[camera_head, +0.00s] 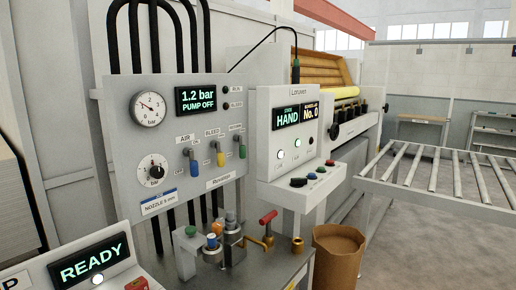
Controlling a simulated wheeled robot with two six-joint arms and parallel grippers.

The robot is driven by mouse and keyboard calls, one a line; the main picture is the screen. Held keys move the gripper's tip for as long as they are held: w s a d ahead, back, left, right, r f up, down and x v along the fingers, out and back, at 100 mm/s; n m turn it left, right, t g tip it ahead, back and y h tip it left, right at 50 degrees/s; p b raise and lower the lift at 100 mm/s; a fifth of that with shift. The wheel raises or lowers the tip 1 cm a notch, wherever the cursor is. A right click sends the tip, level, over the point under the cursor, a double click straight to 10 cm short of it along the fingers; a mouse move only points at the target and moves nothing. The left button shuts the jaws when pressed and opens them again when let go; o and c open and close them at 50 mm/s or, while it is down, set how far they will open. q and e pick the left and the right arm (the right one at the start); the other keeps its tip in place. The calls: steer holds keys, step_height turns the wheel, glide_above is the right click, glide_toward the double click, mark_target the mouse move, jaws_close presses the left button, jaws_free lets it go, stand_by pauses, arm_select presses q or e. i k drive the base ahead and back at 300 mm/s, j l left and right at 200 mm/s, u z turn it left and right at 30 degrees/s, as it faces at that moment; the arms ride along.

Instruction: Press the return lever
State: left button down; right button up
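A grey control panel (176,139) stands left of centre with three small levers in a row. The left lever (194,167) has a blue tip under the label AIR. The middle lever (220,159) has a yellow tip under the label BLEED. The right lever (242,151) has a green tip; its label is too small to read surely, so I cannot confirm it is the return lever. All three tips hang downward. Neither of my grippers is in view.
Displays read "1.2 bar PUMP OFF" (196,99), "HAND" (287,118) and "READY" (91,261). Below the panel, a bench carries valves and a red-handled tap (268,218). A brown bin (338,257) stands right of it. A roller conveyor (440,176) extends right.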

mark_target(238, 138)
steer(key=i+l, duration=0.2)
steer(key=i+l+u, duration=0.1)
steer(key=l, duration=0.35)
steer(key=i+l, duration=0.25)
steer(key=i+l+u, duration=0.05)
steer(key=l, duration=0.05)
